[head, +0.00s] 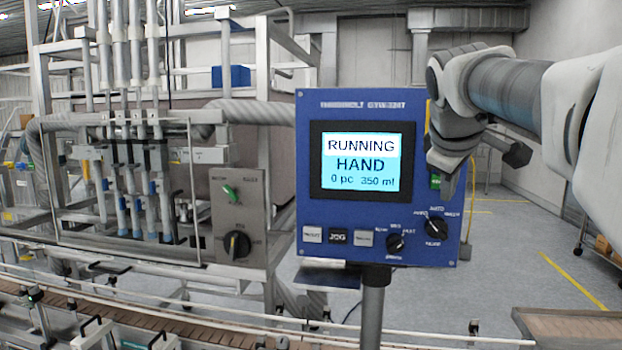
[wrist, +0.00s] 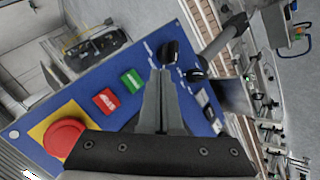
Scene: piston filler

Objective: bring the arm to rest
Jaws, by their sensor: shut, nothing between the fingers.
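My arm (head: 510,85) reaches in from the right in the head view. My gripper (head: 447,190) hangs in front of the right side of the blue control panel (head: 285,0). In the wrist view my gripper (wrist: 165,75) is shut and empty. Its fingertips lie over the panel face, just below a black selector knob (wrist: 170,52) in the picture. I cannot tell whether they touch the panel. The panel's screen (head: 362,162) reads RUNNING, HAND, 0 pc, 350 ml.
The wrist view shows a red emergency button (wrist: 64,137), a red button (wrist: 105,100) and a green button (wrist: 132,80). The filling machine (head: 130,130) and conveyor (head: 180,330) stand left. Open floor (head: 540,230) lies to the right; a pallet-like surface (head: 570,325) is at lower right.

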